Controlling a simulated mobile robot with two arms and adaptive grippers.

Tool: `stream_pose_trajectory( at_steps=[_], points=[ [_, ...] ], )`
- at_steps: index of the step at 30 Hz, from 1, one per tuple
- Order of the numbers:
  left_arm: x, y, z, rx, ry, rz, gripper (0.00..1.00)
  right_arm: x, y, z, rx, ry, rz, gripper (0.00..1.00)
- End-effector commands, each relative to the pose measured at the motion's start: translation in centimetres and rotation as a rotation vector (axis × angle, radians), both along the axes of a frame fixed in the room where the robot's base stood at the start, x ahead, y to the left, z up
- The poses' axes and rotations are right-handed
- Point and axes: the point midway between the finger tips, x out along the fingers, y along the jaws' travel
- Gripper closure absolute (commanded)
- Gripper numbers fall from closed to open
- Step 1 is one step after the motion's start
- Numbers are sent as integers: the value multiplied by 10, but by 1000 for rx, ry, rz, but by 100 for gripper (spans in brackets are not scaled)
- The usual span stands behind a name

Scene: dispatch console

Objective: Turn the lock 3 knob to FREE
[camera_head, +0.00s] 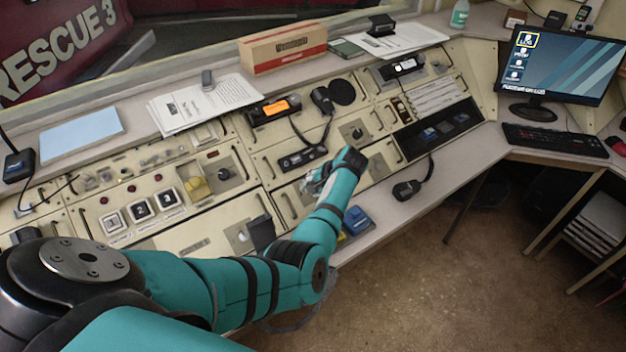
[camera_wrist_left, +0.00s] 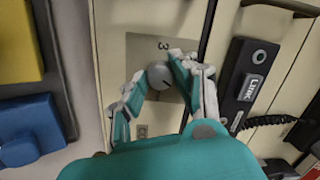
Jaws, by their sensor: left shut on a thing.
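The lock 3 knob (camera_wrist_left: 158,76) is a round grey knob on a grey plate (camera_wrist_left: 140,50) marked 3, in the left wrist view. My left gripper (camera_wrist_left: 155,88) is shut on the knob, with a finger on each side of it. A small label shows at the plate's lower edge, too small to read. In the head view my left gripper (camera_head: 318,182) is at the front panel of the console, and the arm and fingers hide the knob. My right gripper is not in view.
A yellow block (camera_wrist_left: 18,40) and a blue block (camera_wrist_left: 28,130) lie beside the panel in the left wrist view. A black LINK unit (camera_wrist_left: 246,85) with a coiled cord is on the other side. A handset (camera_head: 407,190) lies on the ledge right of my gripper.

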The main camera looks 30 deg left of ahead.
Motion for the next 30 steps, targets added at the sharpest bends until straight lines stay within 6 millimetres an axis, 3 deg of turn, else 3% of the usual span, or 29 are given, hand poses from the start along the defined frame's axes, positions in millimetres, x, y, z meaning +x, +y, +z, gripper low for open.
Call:
stream_pose_trajectory(
  at_steps=[1, 12, 30],
  points=[
    [-1, 1, 4, 10, 26, -38, 100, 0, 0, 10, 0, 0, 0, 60],
    [-1, 0, 3, 84, 202, -333, 100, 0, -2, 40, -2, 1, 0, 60],
    [-2, 0, 1, 184, 445, -740, 100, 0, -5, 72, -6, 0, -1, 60]
  ],
)
